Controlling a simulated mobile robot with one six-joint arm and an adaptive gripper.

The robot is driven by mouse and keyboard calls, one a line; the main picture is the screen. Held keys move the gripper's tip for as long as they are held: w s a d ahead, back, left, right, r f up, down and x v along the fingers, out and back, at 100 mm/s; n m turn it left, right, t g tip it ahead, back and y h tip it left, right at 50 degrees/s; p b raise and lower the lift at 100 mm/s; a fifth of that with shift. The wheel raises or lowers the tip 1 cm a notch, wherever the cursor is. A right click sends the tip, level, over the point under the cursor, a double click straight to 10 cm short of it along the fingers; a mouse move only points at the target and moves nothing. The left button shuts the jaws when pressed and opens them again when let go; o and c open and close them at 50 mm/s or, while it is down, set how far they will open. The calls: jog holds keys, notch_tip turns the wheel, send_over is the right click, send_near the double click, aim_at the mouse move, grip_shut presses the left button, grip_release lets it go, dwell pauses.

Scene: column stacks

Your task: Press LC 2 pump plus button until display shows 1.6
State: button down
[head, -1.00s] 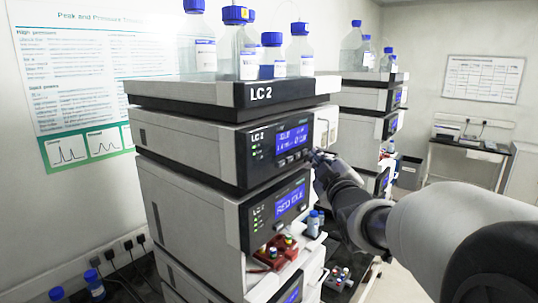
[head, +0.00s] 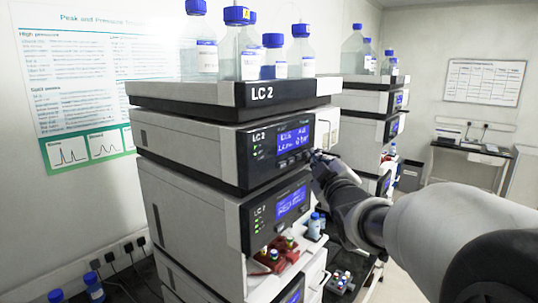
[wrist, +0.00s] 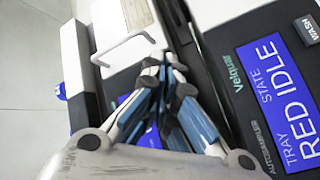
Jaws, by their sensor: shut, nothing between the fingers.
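The LC 2 pump (head: 190,150) is the upper grey module, with a dark front panel and a lit blue display (head: 293,139). The display holds small white text in two rows, too blurred to read the number surely. A row of buttons lies under the display; its right end is hidden by my gripper (head: 316,157). My gripper is shut and empty, its tips at the panel's lower right; I cannot tell whether they touch a button. In the wrist view the shut fingers (wrist: 164,66) cover part of a blue display (wrist: 150,136), and the plus button is not visible.
The module below has a blue display (head: 291,201), reading "TRAY STATE RED IDLE" in the wrist view (wrist: 278,95). Blue-capped bottles (head: 240,50) stand on the top tray (head: 190,95). Red vial racks (head: 276,258) sit lower down. Another stack (head: 362,95) stands behind.

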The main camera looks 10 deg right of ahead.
jog(key=shift+w+a, duration=0.1)
dwell(0.5)
jog(key=shift+s+d+b, duration=0.3)
jog(key=shift+s+d, duration=0.2)
jog(key=shift+s, duration=0.2)
jog(key=shift+s+d, duration=0.8)
jog(key=shift+s, duration=0.2)
jog(key=shift+s+d, duration=0.75)
jog(key=shift+s, duration=0.25)
